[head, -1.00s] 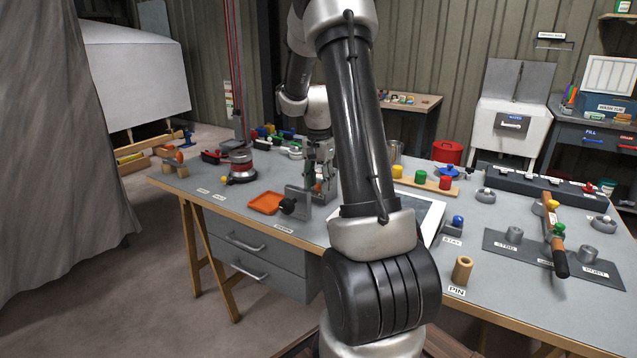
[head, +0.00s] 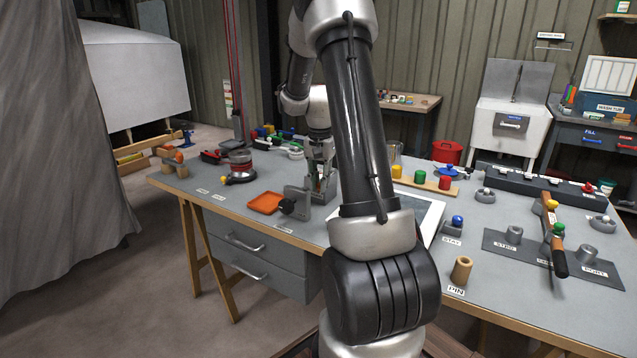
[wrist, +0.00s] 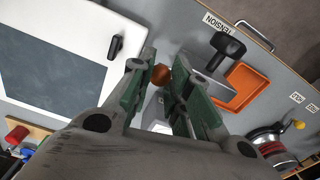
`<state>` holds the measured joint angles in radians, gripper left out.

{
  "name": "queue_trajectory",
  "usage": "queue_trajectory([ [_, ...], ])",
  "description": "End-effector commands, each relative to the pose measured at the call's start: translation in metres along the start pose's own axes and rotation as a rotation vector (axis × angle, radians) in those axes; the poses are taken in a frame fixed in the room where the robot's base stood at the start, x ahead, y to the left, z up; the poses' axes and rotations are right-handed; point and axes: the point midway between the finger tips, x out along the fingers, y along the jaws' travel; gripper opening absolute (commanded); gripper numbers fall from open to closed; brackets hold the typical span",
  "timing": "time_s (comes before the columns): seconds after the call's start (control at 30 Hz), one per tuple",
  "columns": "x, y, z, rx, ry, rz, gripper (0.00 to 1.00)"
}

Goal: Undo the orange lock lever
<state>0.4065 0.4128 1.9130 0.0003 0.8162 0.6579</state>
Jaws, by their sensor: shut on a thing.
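The orange lock lever shows in the wrist view as a rounded orange end (wrist: 160,75) between the two green-padded fingers of my gripper (wrist: 165,62). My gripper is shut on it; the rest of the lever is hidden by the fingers. In the head view my gripper (head: 322,178) is low over the bench, just right of a grey bracket (head: 299,193) with a black knob (head: 287,206). The lever cannot be made out there. The bracket (wrist: 203,64) and black knob (wrist: 228,43) are right of the fingers in the wrist view.
An orange tray (head: 265,203) lies left of the bracket. A white-framed dark panel (wrist: 50,70) lies on the other side of my gripper. A red-banded round device (head: 240,165) stands farther left. A wooden block with coloured pegs (head: 425,181) stands to the right.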

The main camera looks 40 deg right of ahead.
Motion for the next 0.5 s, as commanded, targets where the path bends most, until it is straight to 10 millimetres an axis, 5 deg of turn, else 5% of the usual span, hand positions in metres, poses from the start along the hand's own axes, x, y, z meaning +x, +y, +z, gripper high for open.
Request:
queue_trajectory([
  [0.5,-0.001,-0.003,-0.025,-0.470,0.003,-0.001,0.00],
])
